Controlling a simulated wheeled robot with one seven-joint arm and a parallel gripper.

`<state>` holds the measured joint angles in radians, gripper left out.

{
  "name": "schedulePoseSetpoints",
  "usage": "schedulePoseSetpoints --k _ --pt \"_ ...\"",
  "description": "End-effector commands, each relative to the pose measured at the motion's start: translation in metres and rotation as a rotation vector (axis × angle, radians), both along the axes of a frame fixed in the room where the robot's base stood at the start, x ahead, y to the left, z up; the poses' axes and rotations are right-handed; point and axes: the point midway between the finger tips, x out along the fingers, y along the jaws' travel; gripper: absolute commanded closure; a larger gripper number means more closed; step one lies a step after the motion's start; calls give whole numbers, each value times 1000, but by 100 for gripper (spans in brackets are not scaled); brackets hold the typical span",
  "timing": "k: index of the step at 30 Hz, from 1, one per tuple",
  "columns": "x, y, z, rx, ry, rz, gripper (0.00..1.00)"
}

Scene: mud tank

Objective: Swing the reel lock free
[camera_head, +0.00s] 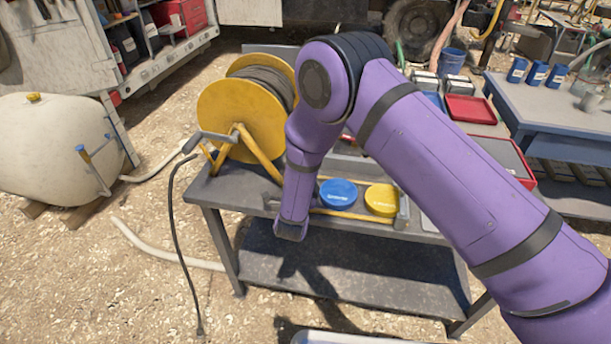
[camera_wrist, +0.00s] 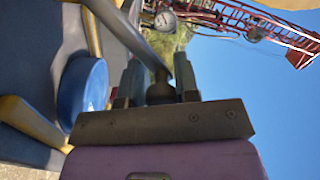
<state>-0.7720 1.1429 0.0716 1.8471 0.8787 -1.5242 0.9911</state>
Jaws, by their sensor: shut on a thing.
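A yellow reel (camera_head: 217,112) wound with dark hose stands at the left of the grey workbench. In the wrist view, my gripper (camera_wrist: 160,76) has its two fingers on either side of a dark rounded knob (camera_wrist: 160,92) at the end of a grey bar (camera_wrist: 128,34). The bar runs up and left out of the picture; I take it as the reel lock's lever. The fingers are shut on the knob. In the head view my purple arm reaches down over the bench and hides the gripper and the lock.
A blue lidded tub (camera_head: 338,193) and a yellow one (camera_head: 383,200) stand on the bench; the blue tub (camera_wrist: 83,92) is close beside the gripper in the wrist view. A red tray (camera_head: 470,109) lies farther right.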

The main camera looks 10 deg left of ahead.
Motion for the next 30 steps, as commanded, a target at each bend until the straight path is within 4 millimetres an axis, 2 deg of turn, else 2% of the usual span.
schedulePoseSetpoints --k 7,8,10,18,22,26,30 --pt "-1 3 1 5 0 5 100" --pt "-1 3 1 5 0 5 66" --pt "-1 3 0 4 -1 4 50" --pt "-1 1 0 1 1 2 49" --pt "-7 2 0 1 2 1 49" --pt "-25 3 -1 0 3 3 49" --pt "-52 6 -1 0 3 3 49"
